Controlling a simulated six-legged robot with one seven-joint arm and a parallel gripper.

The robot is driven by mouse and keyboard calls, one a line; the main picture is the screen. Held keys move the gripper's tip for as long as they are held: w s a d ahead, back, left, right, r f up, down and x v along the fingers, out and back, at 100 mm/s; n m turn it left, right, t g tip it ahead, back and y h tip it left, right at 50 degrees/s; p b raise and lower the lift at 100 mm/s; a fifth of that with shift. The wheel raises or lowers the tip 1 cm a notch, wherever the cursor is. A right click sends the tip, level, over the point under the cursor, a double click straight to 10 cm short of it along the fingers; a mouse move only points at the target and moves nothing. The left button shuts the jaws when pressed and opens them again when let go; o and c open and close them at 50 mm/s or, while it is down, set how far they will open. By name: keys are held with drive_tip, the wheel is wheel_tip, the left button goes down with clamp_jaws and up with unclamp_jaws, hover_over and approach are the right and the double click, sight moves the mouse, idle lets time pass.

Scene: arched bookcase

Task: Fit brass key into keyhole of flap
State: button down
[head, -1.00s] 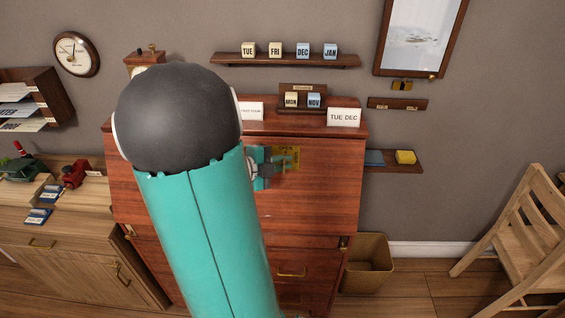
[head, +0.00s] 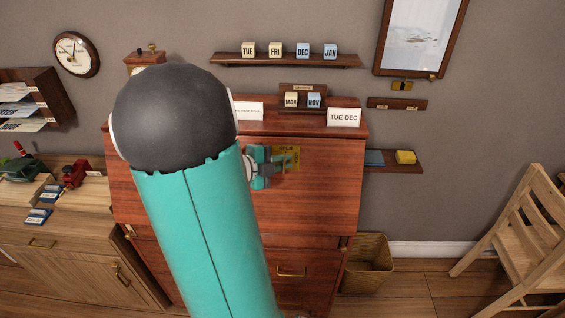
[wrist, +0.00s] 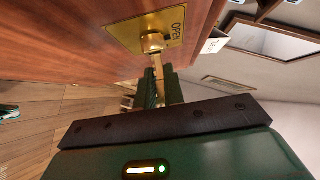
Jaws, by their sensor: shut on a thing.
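The flap (head: 325,185) is the upright reddish-brown front of the desk. A brass plate (head: 294,153) marked OPEN is on it; the plate also shows in the wrist view (wrist: 175,22). My gripper (head: 284,164) is in front of the plate, partly covering it. In the wrist view its dark green fingers (wrist: 160,86) are shut on the brass key (wrist: 158,66). The key points at the plate, and its far end meets a round brass collar (wrist: 152,41) there. The keyhole itself is hidden, so I cannot tell whether the key tip is inside it.
My arm covers the left part of the desk. Two white cards (head: 344,117) and a small block holder (head: 302,104) stand on the desk top. A shelf of lettered blocks (head: 285,60) is above. A waste bin (head: 367,264) and wooden chair (head: 520,235) stand at right.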

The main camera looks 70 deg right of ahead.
drive_tip(key=shift+w+d+f, duration=0.1)
drive_tip(key=shift+d+f, duration=0.15)
drive_tip(key=shift+d, duration=0.25)
drive_tip(key=c, duration=1.4)
unclamp_jaws()
drive_tip(key=v, duration=1.3)
drive_tip(key=shift+w+a+r, duration=0.15)
drive_tip(key=shift+w+a, duration=0.1)
drive_tip(key=shift+a, duration=0.05)
